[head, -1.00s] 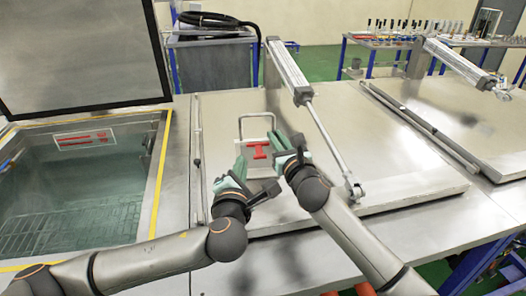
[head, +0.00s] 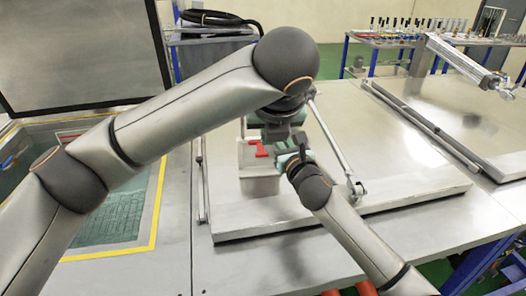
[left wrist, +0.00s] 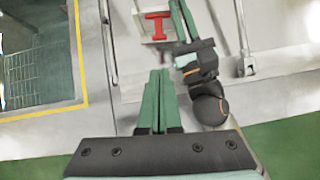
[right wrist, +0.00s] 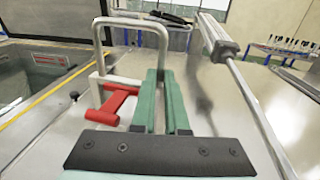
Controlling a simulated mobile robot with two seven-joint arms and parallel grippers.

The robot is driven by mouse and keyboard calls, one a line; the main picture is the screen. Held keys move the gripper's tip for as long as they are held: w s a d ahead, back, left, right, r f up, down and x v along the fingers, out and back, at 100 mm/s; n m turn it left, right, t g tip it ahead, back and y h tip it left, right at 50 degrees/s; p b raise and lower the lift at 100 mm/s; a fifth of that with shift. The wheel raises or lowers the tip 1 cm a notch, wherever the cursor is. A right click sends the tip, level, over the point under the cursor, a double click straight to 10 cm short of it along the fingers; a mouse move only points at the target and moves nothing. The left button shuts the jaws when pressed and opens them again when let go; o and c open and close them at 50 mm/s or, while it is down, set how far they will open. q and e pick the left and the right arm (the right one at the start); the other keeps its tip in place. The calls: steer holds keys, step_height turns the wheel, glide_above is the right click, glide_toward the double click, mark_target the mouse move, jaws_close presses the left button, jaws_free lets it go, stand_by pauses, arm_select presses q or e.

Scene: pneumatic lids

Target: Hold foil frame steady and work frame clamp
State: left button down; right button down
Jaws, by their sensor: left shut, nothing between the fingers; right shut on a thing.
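The foil frame (head: 262,184) is a pale plate with a grey metal hoop on top, standing on the steel lid. It also shows in the right wrist view, where the hoop (right wrist: 128,25) rises beside my fingers. The red frame clamp (head: 255,149) is on its face, and its red bars show in the right wrist view (right wrist: 108,104). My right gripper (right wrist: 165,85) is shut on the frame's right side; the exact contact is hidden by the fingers. My left gripper (left wrist: 157,85) is shut and empty, raised above the lid and apart from the frame. My left arm hides part of the hoop.
A pneumatic cylinder rod (head: 330,140) runs down to the lid just right of the frame. A green-watered tank (head: 110,215) with a yellow edge lies to the left. Another lid (head: 455,110) is at the right. The lid's front area is clear.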

arm_select(q)
glide_toward(262, 156)
steer(key=shift+x, duration=3.3)
steer(key=shift+f, duration=0.1)
steer(key=shift+s+f+t, duration=0.1)
steer(key=shift+f+t, duration=0.1)
steer(key=shift+t, duration=0.3)
